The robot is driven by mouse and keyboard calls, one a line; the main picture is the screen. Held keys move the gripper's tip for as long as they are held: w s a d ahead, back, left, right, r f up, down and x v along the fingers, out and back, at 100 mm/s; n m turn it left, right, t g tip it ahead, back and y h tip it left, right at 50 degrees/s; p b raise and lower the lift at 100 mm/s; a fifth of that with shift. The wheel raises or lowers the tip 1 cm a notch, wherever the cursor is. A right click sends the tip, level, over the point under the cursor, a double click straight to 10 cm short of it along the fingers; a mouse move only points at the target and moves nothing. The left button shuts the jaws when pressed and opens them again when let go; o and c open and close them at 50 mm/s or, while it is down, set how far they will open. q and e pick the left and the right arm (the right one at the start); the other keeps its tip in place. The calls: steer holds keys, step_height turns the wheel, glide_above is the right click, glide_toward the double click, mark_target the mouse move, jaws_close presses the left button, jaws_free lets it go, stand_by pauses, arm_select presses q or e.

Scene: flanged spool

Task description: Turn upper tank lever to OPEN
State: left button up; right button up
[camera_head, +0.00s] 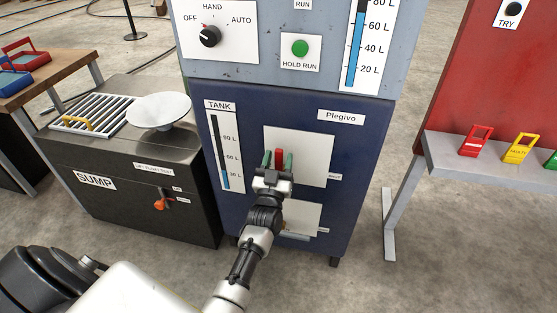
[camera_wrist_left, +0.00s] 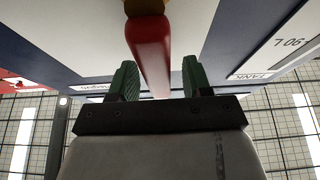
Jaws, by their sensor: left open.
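The red upper tank lever (camera_head: 279,157) is on a white plate (camera_head: 312,150) on the front of the dark blue tank cabinet (camera_head: 350,190). In the left wrist view the red lever (camera_wrist_left: 150,50) hangs from a yellow hub (camera_wrist_left: 144,6) and extends between my green fingertips. My left gripper (camera_head: 277,160) is open, with one finger on each side of the lever; the left wrist view shows the gripper (camera_wrist_left: 156,80) with gaps between lever and fingers. The gripper hides the lever's lower surroundings and part of its labels. My right gripper is not in view.
A lower white plate (camera_head: 305,217) is partly behind my left arm. A grey shelf (camera_head: 440,150) with coloured padlock-like tags is at right.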

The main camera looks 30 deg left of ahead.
arm_select(q)
steer(key=v, duration=0.5)
steer(key=shift+s+p, duration=0.15)
steer(key=shift+p, duration=0.2)
glide_toward(278, 163)
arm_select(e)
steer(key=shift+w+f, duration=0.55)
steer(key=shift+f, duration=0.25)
arm_select(q)
steer(key=shift+f, duration=0.1)
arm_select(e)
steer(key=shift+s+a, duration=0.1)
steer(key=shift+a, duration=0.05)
